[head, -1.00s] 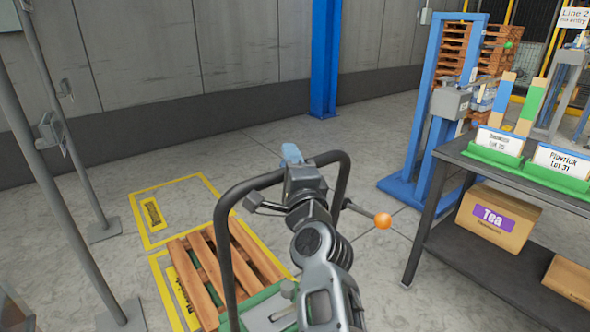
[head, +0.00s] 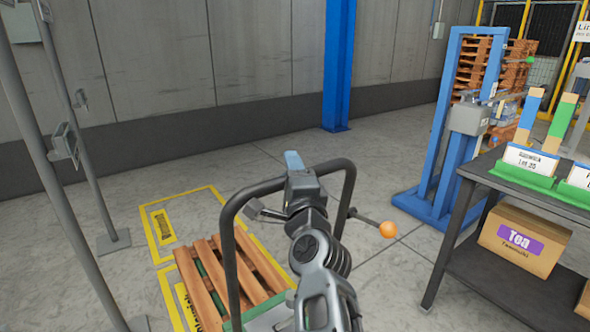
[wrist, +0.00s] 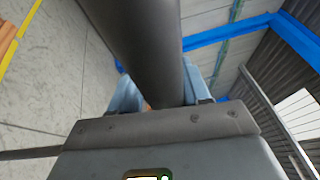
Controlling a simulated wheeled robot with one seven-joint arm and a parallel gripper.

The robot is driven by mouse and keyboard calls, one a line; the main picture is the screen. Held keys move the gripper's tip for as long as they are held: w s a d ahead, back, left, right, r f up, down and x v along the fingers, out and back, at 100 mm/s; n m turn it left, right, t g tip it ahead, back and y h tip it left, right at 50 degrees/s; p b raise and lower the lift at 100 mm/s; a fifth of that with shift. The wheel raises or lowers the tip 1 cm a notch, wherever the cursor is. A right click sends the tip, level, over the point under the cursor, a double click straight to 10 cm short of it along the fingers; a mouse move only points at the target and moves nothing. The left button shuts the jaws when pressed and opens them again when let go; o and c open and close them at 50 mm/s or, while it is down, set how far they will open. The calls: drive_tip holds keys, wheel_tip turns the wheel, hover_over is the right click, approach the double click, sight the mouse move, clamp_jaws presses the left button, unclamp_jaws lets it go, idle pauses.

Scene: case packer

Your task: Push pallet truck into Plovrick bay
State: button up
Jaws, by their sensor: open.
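The pallet truck's dark hoop handle (head: 230,265) rises in the lower middle of the head view. Its green body (head: 265,318) is partly hidden by my arm. A brown slatted wooden pallet (head: 200,290) is at its far left side. My gripper (head: 293,161) is at the top bar of the handle. In the wrist view a thick dark bar (wrist: 145,50) passes across the open blue fingers; contact cannot be told. A yellow-outlined floor bay (head: 150,228) with an unreadable yellow label lies beyond the pallet. A nearer outlined bay (head: 176,312) is partly under the pallet.
Grey posts (head: 98,190) stand left. An orange ball-ended lever (head: 388,229) sticks out right of the handle. Floor behind the far bay is clear.

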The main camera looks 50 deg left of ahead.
drive_tip(key=shift+o, duration=0.7)
drive_tip(key=shift+w+d+r, duration=0.1)
drive_tip(key=shift+w, duration=0.05)
drive_tip(key=p+v, duration=0.1)
drive_tip(key=v, duration=0.6)
drive_tip(key=shift+s+d+p, duration=0.25)
drive_tip(key=shift+d+p, duration=0.05)
drive_tip(key=shift+p, duration=0.05)
